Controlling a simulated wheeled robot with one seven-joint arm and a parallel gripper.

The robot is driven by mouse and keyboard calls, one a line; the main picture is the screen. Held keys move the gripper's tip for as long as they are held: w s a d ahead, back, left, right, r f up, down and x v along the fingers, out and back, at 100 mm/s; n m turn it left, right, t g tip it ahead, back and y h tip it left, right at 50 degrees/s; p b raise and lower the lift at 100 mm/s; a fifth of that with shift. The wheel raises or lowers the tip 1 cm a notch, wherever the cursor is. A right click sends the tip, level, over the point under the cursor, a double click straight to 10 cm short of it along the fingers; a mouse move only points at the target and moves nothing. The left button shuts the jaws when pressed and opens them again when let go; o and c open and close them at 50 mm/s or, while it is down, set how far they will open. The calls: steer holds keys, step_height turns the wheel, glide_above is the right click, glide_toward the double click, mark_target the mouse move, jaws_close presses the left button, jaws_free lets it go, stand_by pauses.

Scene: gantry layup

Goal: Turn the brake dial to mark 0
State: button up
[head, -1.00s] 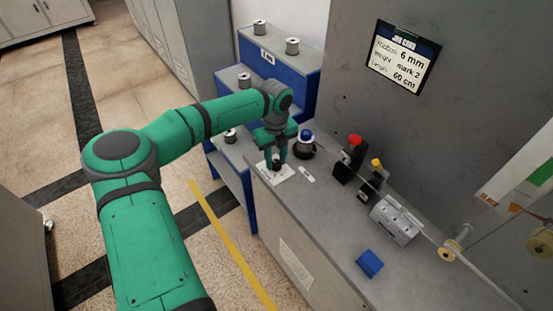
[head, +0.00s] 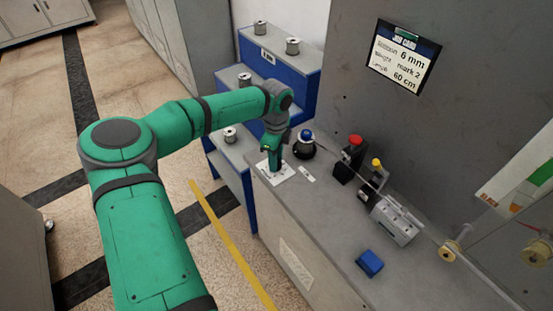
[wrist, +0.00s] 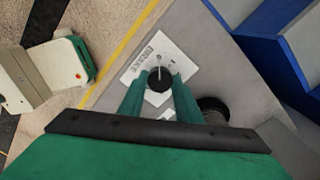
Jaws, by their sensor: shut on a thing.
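The brake dial (wrist: 159,96) is a dark round knob with a pale pointer line, set on a white plate (wrist: 134,72) lettered BRAKE. My gripper (wrist: 160,84) is shut on the dial, with one green finger on each side of it. In the head view my gripper (head: 274,168) points down over the white plate (head: 286,176) at the bench's near left corner, and its fingers hide the dial.
A red-knobbed post (head: 352,150), a yellow-knobbed post (head: 375,170), a grey block (head: 396,220) and a blue block (head: 369,263) stand farther right. A blue stepped rack (head: 300,75) holds spools behind. A job card (head: 403,57) hangs above.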

steer(key=shift+w+r, duration=0.25)
steer(key=shift+w, duration=0.1)
steer(key=o, duration=1.1)
steer(key=shift+c, duration=0.2)
steer(key=shift+s+f, duration=0.15)
step_height(320, 180, up, 11)
steer(key=shift+f, duration=0.1)
